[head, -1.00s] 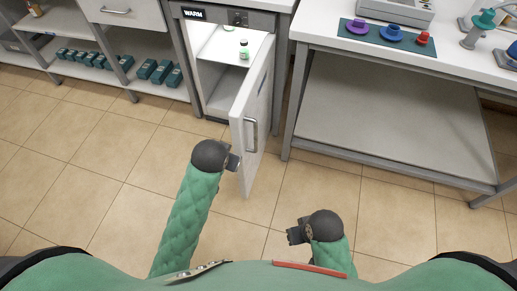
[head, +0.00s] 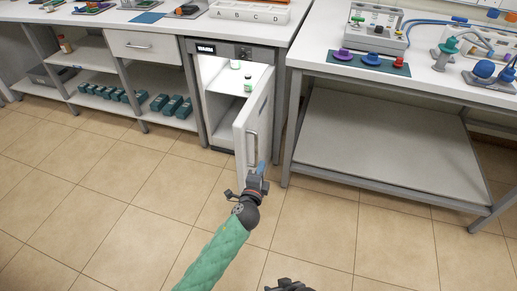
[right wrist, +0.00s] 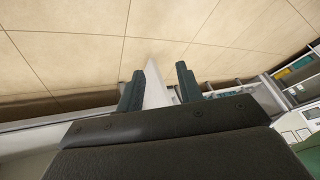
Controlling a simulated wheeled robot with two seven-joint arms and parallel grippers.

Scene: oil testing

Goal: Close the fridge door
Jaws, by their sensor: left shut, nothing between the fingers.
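The fridge (head: 222,52), with a dark control panel, stands under the counter with its white door (head: 264,108) swung open towards me. The door's outer face with a vertical metal handle (head: 252,148) faces right. My left gripper (head: 262,168) is shut and empty near the lower end of the handle, on the outer side of the door; I cannot tell whether it touches. My right gripper (head: 288,286) is only partly visible at the bottom edge of the head view. In the right wrist view its two fingers (right wrist: 159,86) are apart, with a white panel-like edge showing beyond them.
Small bottles (head: 248,84) stand inside the fridge. A table (head: 385,135) with a lower shelf stands right of the door, its near leg close to it. Shelves with teal boxes (head: 160,102) are on the left. The tiled floor (head: 130,200) in front is clear.

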